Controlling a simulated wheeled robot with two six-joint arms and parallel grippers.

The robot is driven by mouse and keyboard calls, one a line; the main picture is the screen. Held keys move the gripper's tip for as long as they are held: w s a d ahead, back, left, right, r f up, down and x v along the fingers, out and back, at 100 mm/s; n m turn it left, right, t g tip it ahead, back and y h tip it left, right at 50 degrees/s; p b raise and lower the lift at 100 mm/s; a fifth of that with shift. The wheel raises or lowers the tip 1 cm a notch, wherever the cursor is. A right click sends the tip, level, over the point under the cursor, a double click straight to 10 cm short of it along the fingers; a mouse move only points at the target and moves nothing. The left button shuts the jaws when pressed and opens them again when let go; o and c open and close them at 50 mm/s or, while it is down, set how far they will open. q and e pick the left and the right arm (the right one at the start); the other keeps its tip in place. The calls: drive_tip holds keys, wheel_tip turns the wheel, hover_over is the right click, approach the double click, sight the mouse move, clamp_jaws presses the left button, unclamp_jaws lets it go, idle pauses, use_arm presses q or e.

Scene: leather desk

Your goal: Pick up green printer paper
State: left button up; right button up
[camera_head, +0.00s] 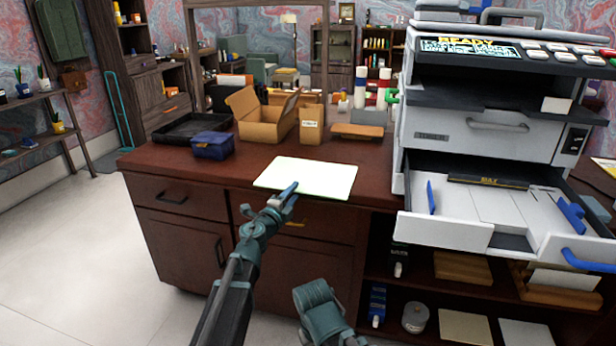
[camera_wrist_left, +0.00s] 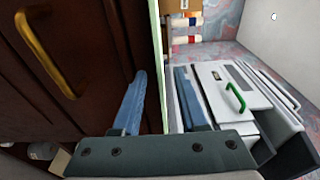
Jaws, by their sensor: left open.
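The green printer paper (camera_head: 310,177) is a pale green-white sheet or thin stack. It lies flat on the dark red desk top (camera_head: 222,172) by its front edge. My left gripper (camera_head: 287,193) is open at the paper's near edge. In the left wrist view, the paper's thin green edge (camera_wrist_left: 154,40) runs between the two blue fingers of the left gripper (camera_wrist_left: 161,72), with a gap on at least one side. Whether a finger touches the paper cannot be told. Part of my right arm shows at the bottom of the head view, but its gripper does not.
A large printer (camera_head: 485,130) with an open paper tray (camera_head: 490,243) stands right of the paper. A small blue box (camera_head: 213,146), an open cardboard box (camera_head: 262,120) and a black tray (camera_head: 188,127) sit behind to the left. Drawers with handles face me below the desk edge.

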use_arm(q)
clamp_jaws()
idle(1.4)
